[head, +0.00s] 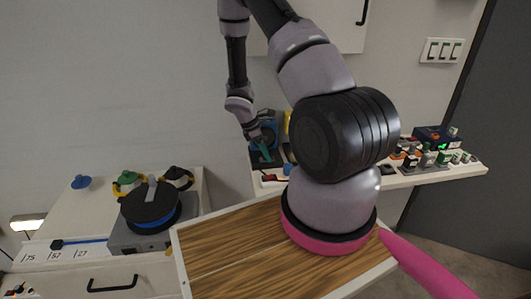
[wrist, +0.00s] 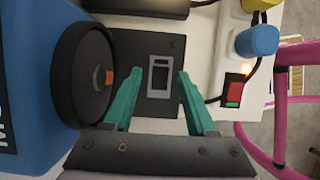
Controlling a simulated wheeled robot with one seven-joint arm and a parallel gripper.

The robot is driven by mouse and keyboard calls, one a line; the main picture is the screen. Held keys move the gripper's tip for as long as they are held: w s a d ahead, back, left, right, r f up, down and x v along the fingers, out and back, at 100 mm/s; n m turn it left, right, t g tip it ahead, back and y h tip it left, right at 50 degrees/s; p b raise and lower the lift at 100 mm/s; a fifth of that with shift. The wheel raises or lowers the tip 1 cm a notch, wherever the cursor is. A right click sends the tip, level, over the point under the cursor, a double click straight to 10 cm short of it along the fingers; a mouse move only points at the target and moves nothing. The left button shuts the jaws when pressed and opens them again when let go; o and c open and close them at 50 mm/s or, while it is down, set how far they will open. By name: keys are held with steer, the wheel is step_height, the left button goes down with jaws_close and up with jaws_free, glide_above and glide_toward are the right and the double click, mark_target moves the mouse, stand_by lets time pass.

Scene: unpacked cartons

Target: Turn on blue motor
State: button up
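The blue motor (wrist: 28,75) fills the left side of the wrist view, with a black round disc (wrist: 82,75) on its face. In the head view the blue motor (head: 257,131) stands on the wall shelf, partly hidden by my gripper. A dark plate (wrist: 150,50) with a grey-framed rectangular switch or slot (wrist: 160,76) is beside the disc. A small box with a red and green rocker (wrist: 233,93) lies to the right, with a lit orange spot above it. My gripper (wrist: 159,74) has its teal fingers apart, empty, over the dark plate; contact cannot be told.
A yellow motor (head: 289,123) is beside the blue one. A blue plug (wrist: 257,41) and black cable are near the rocker box. Several small switches (head: 428,158) crowd the shelf's right.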

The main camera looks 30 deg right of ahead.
mark_target(265, 135)
jaws_close()
steer(key=shift+s+d+y, duration=0.1)
steer(key=shift+d+y, duration=0.15)
steer(key=shift+y, duration=0.35)
steer(key=shift+d+t+y, duration=0.15)
steer(key=shift+t+y, duration=0.25)
steer(key=shift+y, duration=0.4)
steer(key=shift+o, duration=0.6)
jaws_free()
steer(key=r, duration=0.5)
steer(key=a+r, duration=0.1)
steer(key=r, duration=0.1)
steer(key=shift+r, duration=0.2)
